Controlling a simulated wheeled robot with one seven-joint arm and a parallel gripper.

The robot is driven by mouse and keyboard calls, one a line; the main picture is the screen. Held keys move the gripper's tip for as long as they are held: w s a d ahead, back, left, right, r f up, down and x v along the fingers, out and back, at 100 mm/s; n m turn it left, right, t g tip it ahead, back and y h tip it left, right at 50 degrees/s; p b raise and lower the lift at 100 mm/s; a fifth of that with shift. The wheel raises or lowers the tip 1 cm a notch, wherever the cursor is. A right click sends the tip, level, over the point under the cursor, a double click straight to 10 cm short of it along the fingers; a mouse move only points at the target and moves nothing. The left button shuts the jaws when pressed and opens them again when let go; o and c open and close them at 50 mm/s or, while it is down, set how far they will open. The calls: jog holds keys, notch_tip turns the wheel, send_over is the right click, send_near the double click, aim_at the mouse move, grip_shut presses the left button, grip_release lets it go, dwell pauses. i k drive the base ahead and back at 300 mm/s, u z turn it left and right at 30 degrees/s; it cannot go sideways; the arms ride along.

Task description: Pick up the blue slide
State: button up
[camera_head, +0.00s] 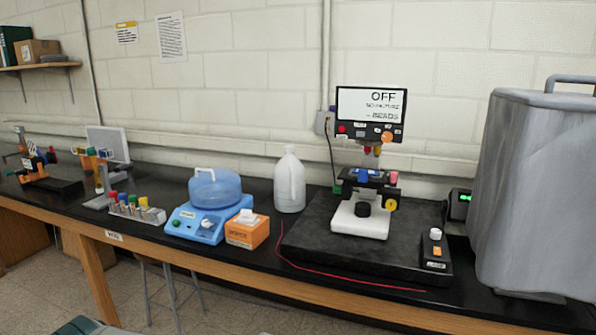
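A small blue piece (363,174) lies on the dark stage of the white microscope-like instrument (360,218). It looks like the blue slide, but it is too small to make out clearly. The instrument's coloured lens parts hang just above it, and a pink piece (394,178) sits to its right on the same stage. My gripper is not in view.
The instrument stands on a black board (305,255) with a control box (435,250) at its right. A grey covered machine (535,190) stands at far right. A white jug (289,182), orange box (247,231), blue lidded device (212,205) and tube rack (137,212) stand left.

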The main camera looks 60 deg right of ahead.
aim_at(363, 174)
jog(key=z, duration=0.65)
jog(key=i, duration=0.85)
jog(key=z, duration=1.45)
jog(key=i, duration=0.35)
jog(key=z, duration=0.25)
